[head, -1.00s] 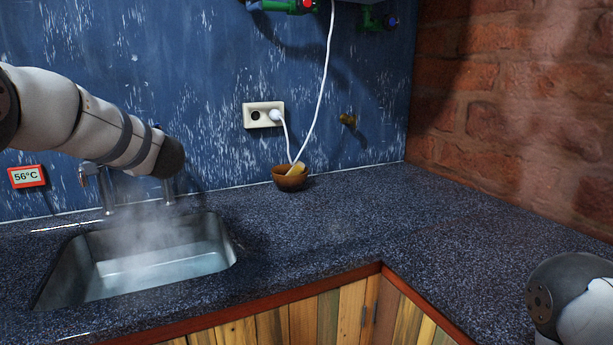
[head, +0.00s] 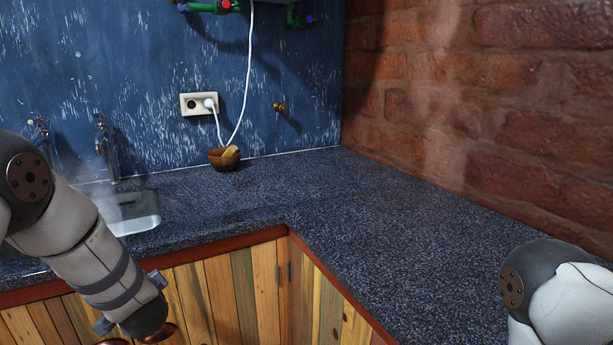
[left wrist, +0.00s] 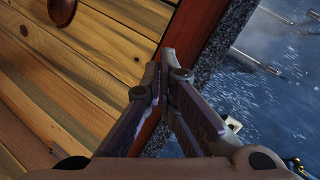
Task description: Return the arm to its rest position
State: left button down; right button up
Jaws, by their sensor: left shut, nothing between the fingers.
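My left arm (head: 88,250) comes in from the left in the head view and hangs down in front of the wooden cabinet, its end below the counter edge. The left gripper (left wrist: 163,62) shows in the left wrist view with its fingertips together and nothing between them. Behind the fingers are the cabinet's red-brown edge and the planks. My right arm (head: 555,292) shows only in part at the lower right of the head view. Its gripper is outside the picture.
The dark speckled counter (head: 400,215) is mostly clear. A sink (head: 132,212) with steam lies at the left, and a brown bowl (head: 224,163) stands by the blue wall. Wooden cabinet doors (head: 230,290) with round knobs are close to my left arm. A brick wall (head: 480,100) bounds the right.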

pick_arm(q)
jog(key=s+d+f+n+g+h, duration=0.15)
jog(key=s+d+f, duration=0.25)
jog(key=s+f, duration=0.5)
jog(key=s+d+f+g+h, duration=0.35)
jog(key=s+f, duration=0.35)
jog(key=s, duration=0.4)
jog(key=s+d+f+n+g+h, duration=0.1)
jog(key=s+d+n+g, duration=0.1)
jog(key=s, duration=1.1)
jog(key=s+d+f+n+g+h, duration=0.1)
jog(key=s+g, duration=0.4)
jog(key=s, duration=0.9)
jog(key=d+f+n, duration=0.1)
jog(key=d+n, duration=0.1)
jog(key=shift+s+d, duration=0.15)
jog(key=shift+d, duration=0.2)
